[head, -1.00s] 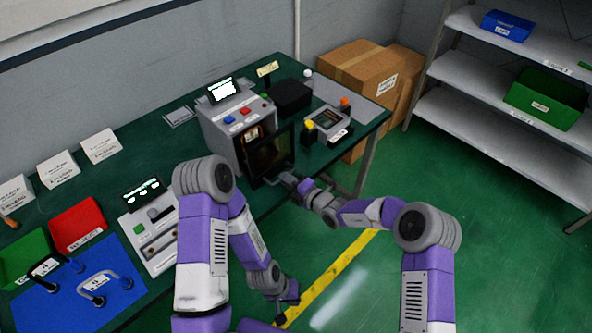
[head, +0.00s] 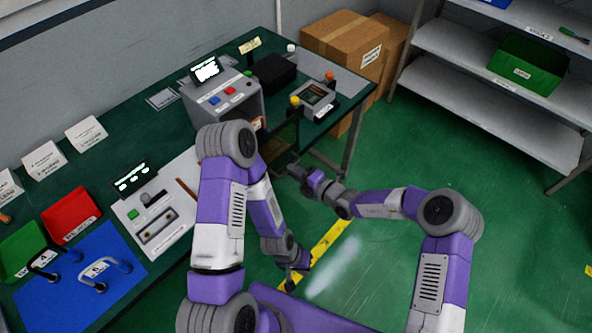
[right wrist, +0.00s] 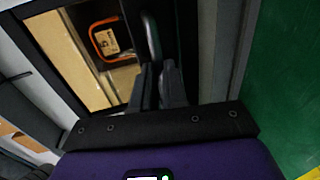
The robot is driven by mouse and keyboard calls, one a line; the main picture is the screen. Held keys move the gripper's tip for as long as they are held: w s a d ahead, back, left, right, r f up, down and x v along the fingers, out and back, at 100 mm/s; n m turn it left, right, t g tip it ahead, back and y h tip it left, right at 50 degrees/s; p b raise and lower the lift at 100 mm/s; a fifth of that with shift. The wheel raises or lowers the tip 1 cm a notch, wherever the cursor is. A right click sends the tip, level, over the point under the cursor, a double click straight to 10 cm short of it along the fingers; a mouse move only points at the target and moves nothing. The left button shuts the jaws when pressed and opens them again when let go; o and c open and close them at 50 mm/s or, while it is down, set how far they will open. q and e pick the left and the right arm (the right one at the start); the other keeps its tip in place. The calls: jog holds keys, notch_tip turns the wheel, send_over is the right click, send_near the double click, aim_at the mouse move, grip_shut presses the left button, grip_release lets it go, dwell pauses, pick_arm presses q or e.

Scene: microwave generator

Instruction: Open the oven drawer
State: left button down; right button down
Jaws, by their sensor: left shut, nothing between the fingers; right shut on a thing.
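The oven is the grey machine (head: 235,100) with coloured buttons and a lit screen on the green table. Its dark front panel (head: 281,143) stands out from the body, partly hidden behind my left arm. My right gripper (head: 291,171) is at the lower edge of this panel. In the right wrist view, its fingers (right wrist: 162,82) are shut on a dark handle (right wrist: 151,36) beside the black-framed window. An orange-rimmed item (right wrist: 107,38) shows through the window. My left gripper (head: 290,283) is shut and empty, low above the floor, away from the oven.
A small device with yellow and orange knobs (head: 317,97) and a black box (head: 273,72) stand right of the oven. A control panel (head: 155,215), red bin (head: 72,214) and blue mat (head: 75,270) lie to the left. Boxes (head: 345,45) and shelves (head: 480,65) stand behind open floor.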

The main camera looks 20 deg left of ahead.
jog(key=c, duration=1.2)
grip_release()
jog(key=shift+o, duration=0.2)
jog(key=p+v, duration=0.1)
jog(key=v, duration=0.6)
jog(key=shift+d, duration=0.25)
jog(key=shift+s, duration=0.1)
